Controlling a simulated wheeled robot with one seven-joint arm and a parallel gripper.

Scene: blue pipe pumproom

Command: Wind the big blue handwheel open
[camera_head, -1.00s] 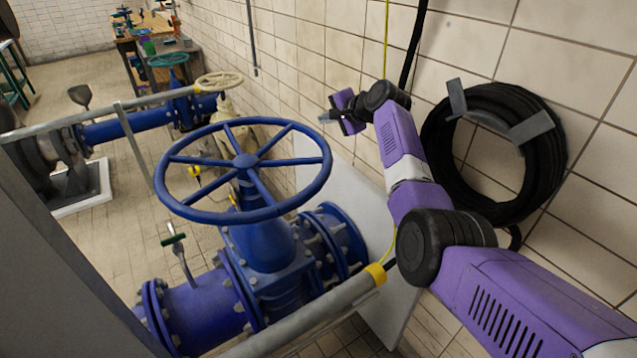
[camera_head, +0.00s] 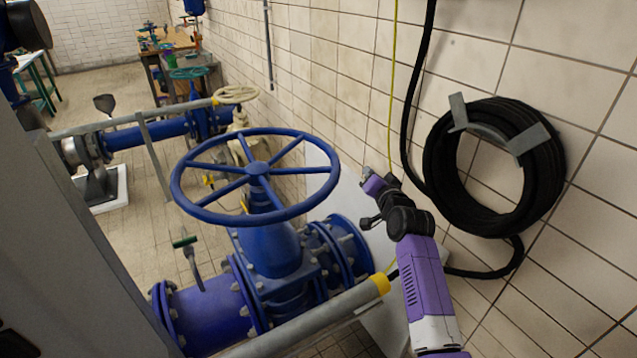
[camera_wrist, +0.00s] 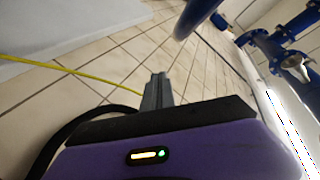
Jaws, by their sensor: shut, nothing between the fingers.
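The big blue handwheel (camera_head: 257,168) sits flat on top of a blue gate valve (camera_head: 272,250), with several spokes meeting at a central hub. My gripper (camera_head: 364,174) is to the right of the wheel's rim, near the tiled wall, and apart from the wheel. In the wrist view my gripper's fingers (camera_wrist: 157,88) are together with nothing between them. Part of a blue rim (camera_wrist: 196,18) shows at the top of the wrist view, beyond the fingertips. The gripper's far side is hidden in the head view.
A coiled black hose (camera_head: 497,160) hangs on the right wall. A grey rail with a yellow end (camera_head: 380,284) runs in front of the valve. A green-handled lever (camera_head: 186,242) stands left of it.

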